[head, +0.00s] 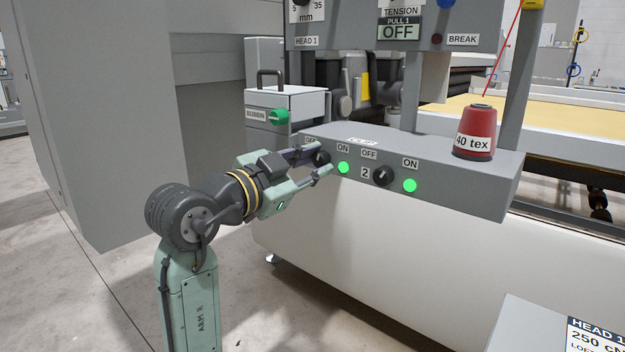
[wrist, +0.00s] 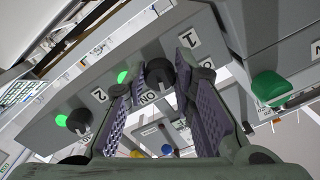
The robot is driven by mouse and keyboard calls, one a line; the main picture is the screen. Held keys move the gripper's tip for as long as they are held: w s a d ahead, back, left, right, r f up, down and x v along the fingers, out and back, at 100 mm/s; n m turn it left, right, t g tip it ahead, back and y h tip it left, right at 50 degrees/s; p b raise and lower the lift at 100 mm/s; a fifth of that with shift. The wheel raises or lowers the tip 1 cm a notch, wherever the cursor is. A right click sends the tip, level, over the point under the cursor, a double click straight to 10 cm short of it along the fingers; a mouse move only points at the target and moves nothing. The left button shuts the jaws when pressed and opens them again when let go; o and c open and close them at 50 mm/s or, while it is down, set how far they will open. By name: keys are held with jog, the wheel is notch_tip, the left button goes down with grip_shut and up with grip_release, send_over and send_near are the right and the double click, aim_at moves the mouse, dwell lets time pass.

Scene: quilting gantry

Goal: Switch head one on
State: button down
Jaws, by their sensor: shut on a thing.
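The head one switch is a dark round knob (head: 322,158) at the left end of the grey switch box (head: 450,182). My gripper (head: 323,160) is shut on this knob, one finger on either side. The wrist view shows the knob (wrist: 160,72) between the purple ridged finger pads, by the label "1". The green lamp (head: 343,168) next to it is lit, under an ON label. The head two knob (head: 383,175) stands to the right, and its green lamp (head: 409,186) is lit too.
A red thread cone (head: 474,135) marked 40 tex stands on the box's right end. A grey unit with a green knob (head: 278,117) is behind my gripper. A panel (head: 390,22) with a tension display reading OFF hangs above. Open floor lies at the left.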

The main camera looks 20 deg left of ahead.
jog(key=shift+m+b, duration=0.75)
jog(key=shift+m, duration=0.35)
jog(key=c, duration=1.3)
grip_release()
jog(key=shift+c, duration=0.2)
jog(key=v, duration=1.2)
